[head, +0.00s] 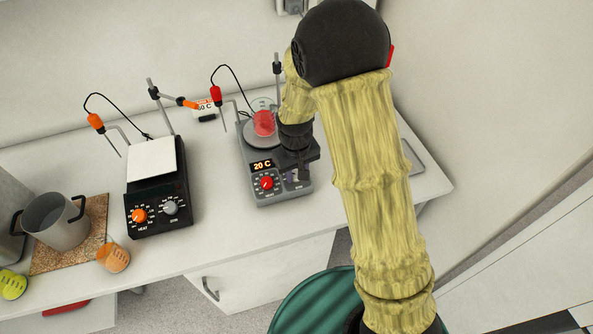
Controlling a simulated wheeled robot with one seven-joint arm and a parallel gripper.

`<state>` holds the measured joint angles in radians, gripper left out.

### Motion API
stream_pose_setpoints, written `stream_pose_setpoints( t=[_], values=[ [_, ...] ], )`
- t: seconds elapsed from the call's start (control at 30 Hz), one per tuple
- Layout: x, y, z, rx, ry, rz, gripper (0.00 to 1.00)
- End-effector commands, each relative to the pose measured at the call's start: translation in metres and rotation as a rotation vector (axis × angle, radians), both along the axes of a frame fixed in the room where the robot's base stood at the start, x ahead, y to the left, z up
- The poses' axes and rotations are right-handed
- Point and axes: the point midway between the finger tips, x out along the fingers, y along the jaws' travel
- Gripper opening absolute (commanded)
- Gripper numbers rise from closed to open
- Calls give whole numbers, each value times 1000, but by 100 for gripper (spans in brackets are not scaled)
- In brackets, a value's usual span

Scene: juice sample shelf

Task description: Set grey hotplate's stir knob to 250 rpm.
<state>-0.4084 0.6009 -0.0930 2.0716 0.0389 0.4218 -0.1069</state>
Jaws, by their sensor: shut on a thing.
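The grey hotplate (262,197) stands on the bench, with a lit display reading 20 C (262,166) and a red knob (267,183) on the left of its front panel. A beaker of red liquid (264,123) is on its round plate. My gripper (298,184) points down over the right part of the front panel. Its jaws are shut on what appears to be the stir knob, which they hide. The stir knob's scale and pointer cannot be read.
A black hotplate (158,215) with an orange and a grey knob stands to the left. A red-ended probe (215,95) hangs beside the grey hotplate.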

Motion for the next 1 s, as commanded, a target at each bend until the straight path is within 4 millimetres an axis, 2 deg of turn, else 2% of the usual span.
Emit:
stream_pose_setpoints(
  t=[0.57, 0.6, 0.7, 1.0],
  values=[
    [2, 1, 2, 22, 0, -61, 8],
    [2, 1, 2, 22, 0, -61, 34],
    [1, 1, 1, 21, 1, -60, 52],
    [1, 0, 1, 20, 3, -60, 52]
  ],
)
